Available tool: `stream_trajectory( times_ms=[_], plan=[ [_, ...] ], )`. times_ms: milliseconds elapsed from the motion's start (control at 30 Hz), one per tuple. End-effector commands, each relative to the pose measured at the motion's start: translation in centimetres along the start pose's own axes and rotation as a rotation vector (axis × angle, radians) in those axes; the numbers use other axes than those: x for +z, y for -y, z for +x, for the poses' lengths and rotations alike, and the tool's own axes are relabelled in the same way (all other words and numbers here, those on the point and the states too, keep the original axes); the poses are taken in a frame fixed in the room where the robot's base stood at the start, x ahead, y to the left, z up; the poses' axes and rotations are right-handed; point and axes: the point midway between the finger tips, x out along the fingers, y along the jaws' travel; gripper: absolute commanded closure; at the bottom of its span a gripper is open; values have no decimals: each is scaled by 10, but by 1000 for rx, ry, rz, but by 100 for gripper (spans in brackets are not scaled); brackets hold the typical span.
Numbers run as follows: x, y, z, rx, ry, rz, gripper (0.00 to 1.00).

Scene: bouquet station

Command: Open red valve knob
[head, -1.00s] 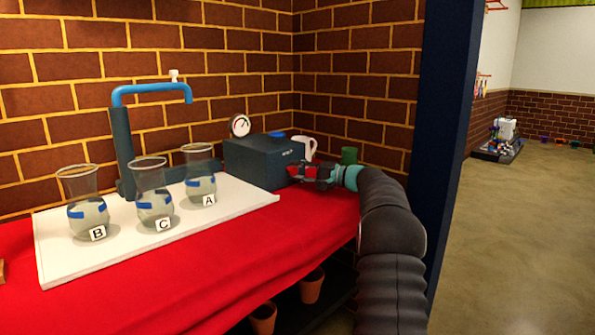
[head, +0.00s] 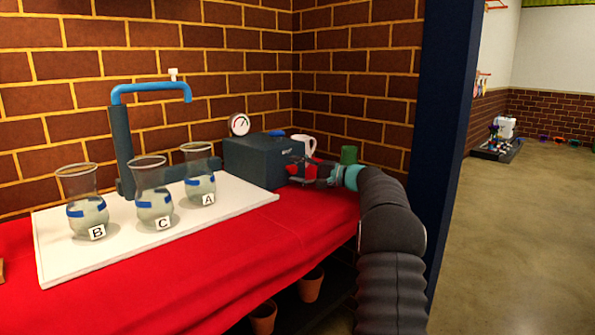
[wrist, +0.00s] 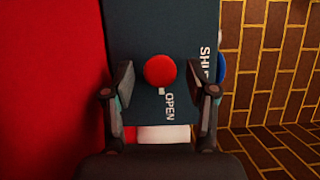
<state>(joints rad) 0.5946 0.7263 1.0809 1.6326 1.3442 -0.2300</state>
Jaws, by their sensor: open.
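The red valve knob (wrist: 160,70) is on the face of a dark blue-grey box (head: 251,161), with the words OPEN and SHUT partly readable beside it in the wrist view. A small pale mark shows at the knob's edge near OPEN. My gripper (wrist: 161,88) is open, with one finger on each side of the knob; I cannot tell whether either touches it.
Three glass vases, B (head: 87,212), C (head: 153,203) and A (head: 199,183), stand on a white board (head: 75,262) left of the box. A blue-spouted tap (head: 150,88), a gauge (head: 239,124), a white mug (head: 303,145) and a green cup (head: 349,155) are nearby.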

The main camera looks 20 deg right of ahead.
Motion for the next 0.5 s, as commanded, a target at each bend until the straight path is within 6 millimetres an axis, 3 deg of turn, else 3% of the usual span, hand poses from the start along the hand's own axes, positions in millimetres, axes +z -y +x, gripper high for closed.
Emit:
stream_trajectory(
  times_ms=[167, 500],
  plan=[
    [-1, 0, -20, 0, -2, 0, 43],
    [-1, 0, -86, 0, -3, 0, 43]
  ],
)
